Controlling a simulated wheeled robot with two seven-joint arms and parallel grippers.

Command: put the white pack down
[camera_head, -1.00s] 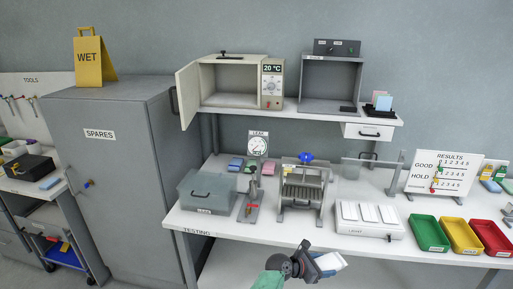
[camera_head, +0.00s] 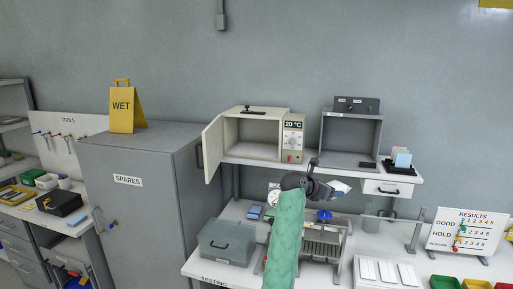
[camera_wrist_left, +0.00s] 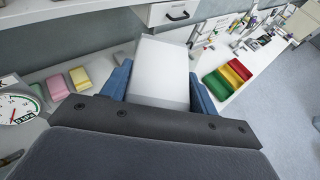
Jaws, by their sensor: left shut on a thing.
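The white pack (camera_wrist_left: 160,72) is held between the blue fingers of my left gripper (camera_wrist_left: 163,85) in the left wrist view. In the head view the left gripper (camera_head: 330,187) is in front of the upper shelf's edge, with a white end of the pack (camera_head: 341,185) showing past the fingers. The pack is in the air, with the lower bench beneath it. The fingers are shut on its sides. My right gripper is in neither view.
The open beige oven (camera_head: 250,137) and an open grey box (camera_head: 350,137) stand on the upper shelf. A grey lidded bin (camera_head: 226,243) and a press (camera_head: 322,240) stand on the bench. The results board (camera_head: 464,232) is at right.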

